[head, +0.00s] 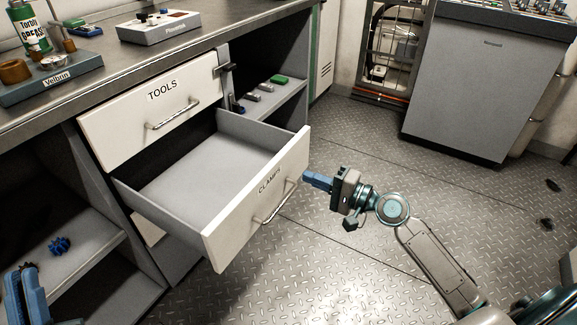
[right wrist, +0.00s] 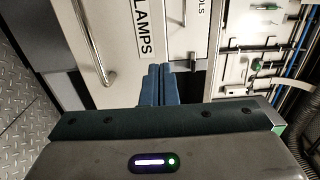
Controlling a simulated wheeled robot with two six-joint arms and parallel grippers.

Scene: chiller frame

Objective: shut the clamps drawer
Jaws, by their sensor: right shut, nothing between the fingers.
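The clamps drawer (head: 215,255) is pulled far out below the shut TOOLS drawer (head: 130,125). It is grey inside and looks empty. Its white front carries a CLAMPS label and a bar handle (head: 275,205). My right gripper (head: 306,178) is shut and empty, with its blue fingertips close to the right end of the drawer front; I cannot tell whether they touch. The right wrist view shows the shut fingers (right wrist: 160,72) pointing at the drawer front (right wrist: 125,35), beside the label, with the handle (right wrist: 92,45) to the left. My left gripper (head: 22,285) is partly in view at the lower left.
The worktop (head: 120,60) above holds a Velbrin tray (head: 50,82), a grease bottle (head: 30,28) and a Plumitas box (head: 158,28). Open shelves flank the drawers, with a blue part (head: 60,246) on the left one. The metal floor (head: 350,270) before the drawer is clear.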

